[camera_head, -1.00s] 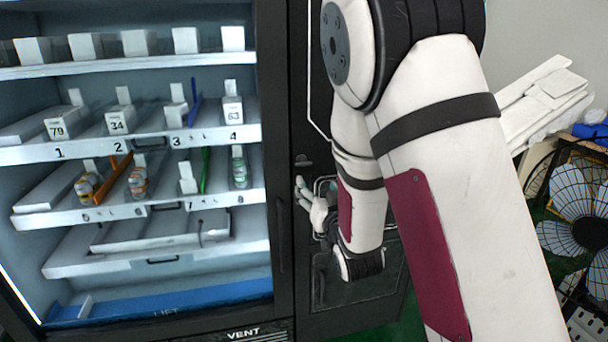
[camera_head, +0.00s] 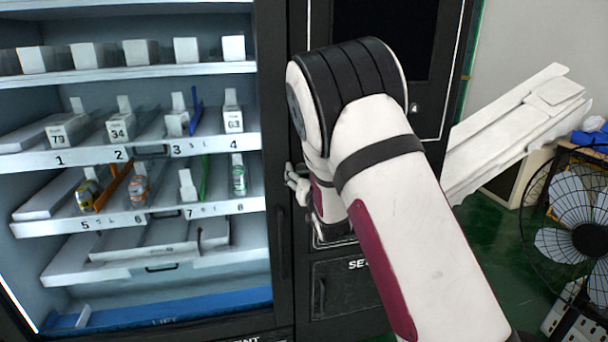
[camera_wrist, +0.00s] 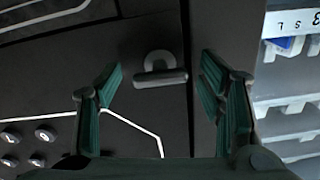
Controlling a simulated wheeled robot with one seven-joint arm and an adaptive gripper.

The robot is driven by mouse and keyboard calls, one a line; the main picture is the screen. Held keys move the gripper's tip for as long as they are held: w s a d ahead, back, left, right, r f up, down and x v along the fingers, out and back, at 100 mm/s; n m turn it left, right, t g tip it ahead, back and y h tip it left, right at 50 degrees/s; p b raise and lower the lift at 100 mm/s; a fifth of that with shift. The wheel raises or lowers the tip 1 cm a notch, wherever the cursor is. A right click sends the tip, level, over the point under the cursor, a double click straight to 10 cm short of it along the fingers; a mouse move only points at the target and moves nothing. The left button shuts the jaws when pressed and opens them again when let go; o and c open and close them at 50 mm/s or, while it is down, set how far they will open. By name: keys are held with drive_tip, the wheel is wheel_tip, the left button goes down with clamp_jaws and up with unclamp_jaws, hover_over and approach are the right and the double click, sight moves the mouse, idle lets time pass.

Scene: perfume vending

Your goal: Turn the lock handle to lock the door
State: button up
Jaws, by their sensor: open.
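The lock handle (camera_wrist: 160,78) is a small dark grey bar with a rounded mount on the black door panel (camera_wrist: 140,40). It shows in the wrist view near the middle, with its bar lying across the picture. In the head view my arm hides it. My gripper (camera_wrist: 157,88) is open, with one finger on each side of the handle in the picture. I see space between the handle and both fingers. In the head view my gripper (camera_head: 296,184) is partly hidden by my arm, close to the machine's front.
Glass-fronted shelves (camera_head: 130,150) with boxes and bottles stand left of the panel. Keypad buttons (camera_wrist: 42,134) show at lower left in the wrist view. A lower door (camera_head: 345,290) lies below my arm. A fan (camera_head: 585,235) stands at right.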

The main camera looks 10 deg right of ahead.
drive_tip(key=shift+w, duration=0.15)
drive_tip(key=shift+c, duration=0.2)
drive_tip(key=c, duration=1.1)
